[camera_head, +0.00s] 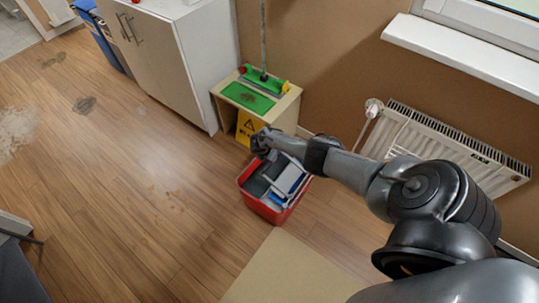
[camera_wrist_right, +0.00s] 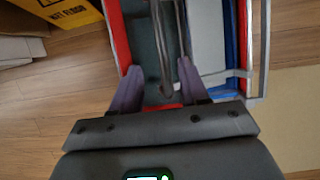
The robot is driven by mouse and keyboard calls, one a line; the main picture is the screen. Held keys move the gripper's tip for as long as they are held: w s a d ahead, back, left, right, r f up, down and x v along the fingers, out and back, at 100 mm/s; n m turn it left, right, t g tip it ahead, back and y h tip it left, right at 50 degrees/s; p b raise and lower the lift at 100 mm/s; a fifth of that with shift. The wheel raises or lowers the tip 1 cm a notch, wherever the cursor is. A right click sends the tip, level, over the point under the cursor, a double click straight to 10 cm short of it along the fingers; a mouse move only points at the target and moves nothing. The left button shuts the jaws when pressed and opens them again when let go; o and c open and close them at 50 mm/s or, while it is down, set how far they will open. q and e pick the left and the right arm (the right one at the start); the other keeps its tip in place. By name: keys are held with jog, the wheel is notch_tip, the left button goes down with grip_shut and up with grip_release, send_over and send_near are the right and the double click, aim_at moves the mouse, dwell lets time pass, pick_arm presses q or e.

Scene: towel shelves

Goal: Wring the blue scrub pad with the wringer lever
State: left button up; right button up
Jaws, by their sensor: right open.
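A red bucket (camera_head: 262,208) stands on the floor, with a grey and white wringer (camera_head: 291,180) in its top. My right gripper (camera_head: 262,148) is over the bucket's back left edge, pointing down. In the right wrist view the gripper (camera_wrist_right: 160,68) is open. A grey metal bar (camera_wrist_right: 163,50), which looks like the wringer lever, runs between its two fingers, with space on both sides. A blue strip (camera_wrist_right: 233,45) shows inside the bucket at the right; I cannot tell whether it is the scrub pad. My left gripper is out of view.
A white cabinet (camera_head: 165,55) is at the back left and a radiator (camera_head: 440,145) at the right wall. The floor to the left is open, with stains.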

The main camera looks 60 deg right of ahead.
dwell(0.4)
jog(key=shift+a+r+p, duration=0.15)
jog(key=shift+r+p, duration=0.35)
jog(key=shift+r, duration=0.05)
jog(key=p+v, duration=0.6)
jog(key=v, duration=0.3)
jog(key=shift+r+p, duration=0.3)
jog(key=shift+p, duration=0.05)
jog(key=shift+a, duration=0.15)
